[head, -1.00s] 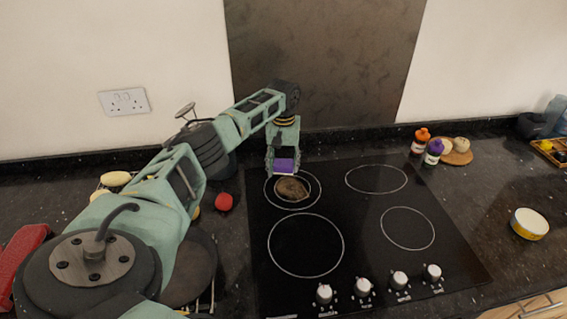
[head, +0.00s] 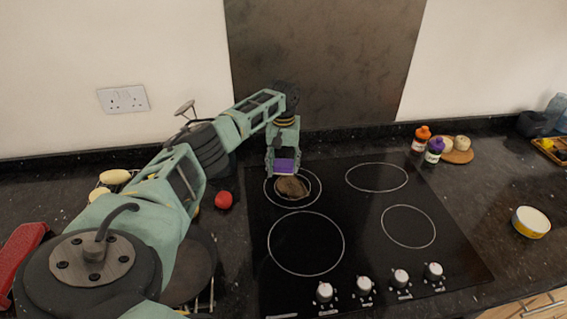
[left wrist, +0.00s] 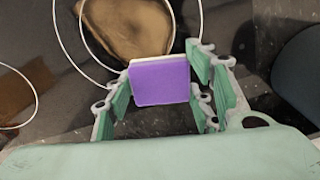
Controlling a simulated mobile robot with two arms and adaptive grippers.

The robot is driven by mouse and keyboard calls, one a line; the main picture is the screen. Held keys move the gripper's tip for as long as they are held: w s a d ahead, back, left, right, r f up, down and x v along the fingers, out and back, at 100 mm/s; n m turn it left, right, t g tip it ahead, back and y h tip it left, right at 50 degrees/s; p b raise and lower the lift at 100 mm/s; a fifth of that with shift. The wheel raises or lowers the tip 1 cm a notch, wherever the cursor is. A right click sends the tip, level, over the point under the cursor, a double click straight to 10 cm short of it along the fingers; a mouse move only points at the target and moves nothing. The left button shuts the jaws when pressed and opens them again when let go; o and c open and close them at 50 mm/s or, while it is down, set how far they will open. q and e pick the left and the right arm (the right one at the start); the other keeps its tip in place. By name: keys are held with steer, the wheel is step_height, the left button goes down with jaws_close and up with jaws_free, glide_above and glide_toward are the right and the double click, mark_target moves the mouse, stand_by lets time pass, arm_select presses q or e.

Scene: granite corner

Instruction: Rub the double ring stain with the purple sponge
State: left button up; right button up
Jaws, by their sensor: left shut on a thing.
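The purple sponge (head: 284,166) is held in my left gripper (head: 283,170), whose fingers sit on either side of it. In the left wrist view the purple sponge (left wrist: 160,82) shows its flat purple face, with a pale layer along its far edge. The brown stain (head: 292,187) lies inside the double ring at the back left of the black hob. The sponge is at the far edge of the stain. In the left wrist view the stain (left wrist: 130,28) is just beyond the sponge; I cannot tell whether they touch. My right gripper is not in view.
The black hob (head: 375,225) has several other rings and white knobs along its front. An orange-capped bottle (head: 421,139) and a purple-capped bottle (head: 434,150) stand behind it at right. A red round thing (head: 223,200) lies left of the hob. A yellow tin (head: 531,222) stands at right.

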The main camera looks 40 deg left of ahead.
arm_select(q)
steer(key=shift+f, duration=0.85)
